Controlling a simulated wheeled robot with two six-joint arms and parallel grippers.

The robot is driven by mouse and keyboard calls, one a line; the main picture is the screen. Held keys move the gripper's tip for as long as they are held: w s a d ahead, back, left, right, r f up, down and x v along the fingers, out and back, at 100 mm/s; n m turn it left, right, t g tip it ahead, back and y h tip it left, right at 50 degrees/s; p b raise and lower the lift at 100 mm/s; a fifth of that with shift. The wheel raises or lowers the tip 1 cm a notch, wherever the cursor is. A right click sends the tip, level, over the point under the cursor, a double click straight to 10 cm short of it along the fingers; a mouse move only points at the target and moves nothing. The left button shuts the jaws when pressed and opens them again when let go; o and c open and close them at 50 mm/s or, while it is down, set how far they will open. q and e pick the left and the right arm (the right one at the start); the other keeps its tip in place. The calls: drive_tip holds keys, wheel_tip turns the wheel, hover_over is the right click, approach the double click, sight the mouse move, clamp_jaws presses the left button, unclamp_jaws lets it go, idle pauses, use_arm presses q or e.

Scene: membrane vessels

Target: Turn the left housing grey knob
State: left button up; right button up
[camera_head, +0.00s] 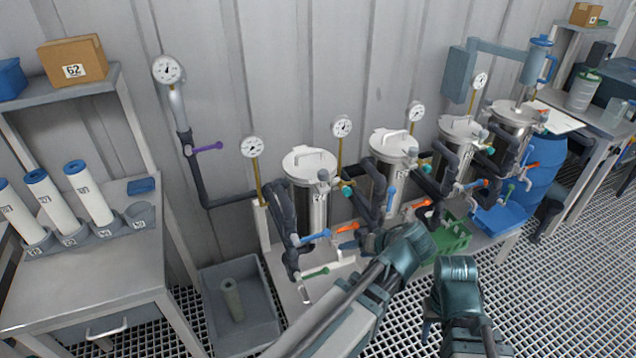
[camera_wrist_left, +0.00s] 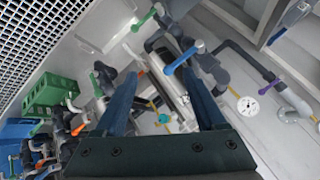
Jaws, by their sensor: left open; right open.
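The left housing (camera_head: 308,205) is a steel vessel with a white lid (camera_head: 309,163), upright on the bench. A small grey knob (camera_head: 323,175) shows at the right of its lid, beside a teal knob (camera_head: 338,182). In the left wrist view the teal knob (camera_wrist_left: 165,118) lies between the fingers; I cannot clearly pick out the grey knob there. My left gripper (camera_wrist_left: 160,78) is open and empty, facing the housing. In the head view my left gripper (camera_head: 352,244) is partly hidden, low and right of the housing. My right gripper (camera_head: 430,326) is open, low right, its fingers mostly hidden.
A blue-handled valve (camera_head: 315,236) and green-handled valve (camera_head: 315,272) stand before the left housing. Dark pipes and more housings (camera_head: 393,165) run to the right. A green crate (camera_head: 452,235) is behind my grippers. A grey bin (camera_head: 240,305) stands left on the floor.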

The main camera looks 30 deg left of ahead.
use_arm(q)
drive_tip(key=w+a+r+n+t+y+b, duration=0.2)
drive_tip(key=w+a+n+y+b, duration=0.15)
drive_tip(key=w+a, duration=0.2)
drive_tip(key=n+t+y+b, duration=0.3)
drive_tip(key=n+y, duration=0.2)
approach(320, 171)
drive_tip(key=x, duration=0.8)
drive_tip(key=f+x, duration=0.1)
drive_tip(key=x, duration=0.3)
drive_tip(key=shift+w, duration=0.4)
use_arm(e)
wheel_tip(320, 171, down, 9)
drive_tip(key=shift+r, duration=0.2)
use_arm(q)
drive_tip(key=shift+m+t, duration=0.25)
drive_tip(key=shift+t, duration=0.05)
clamp_jaws()
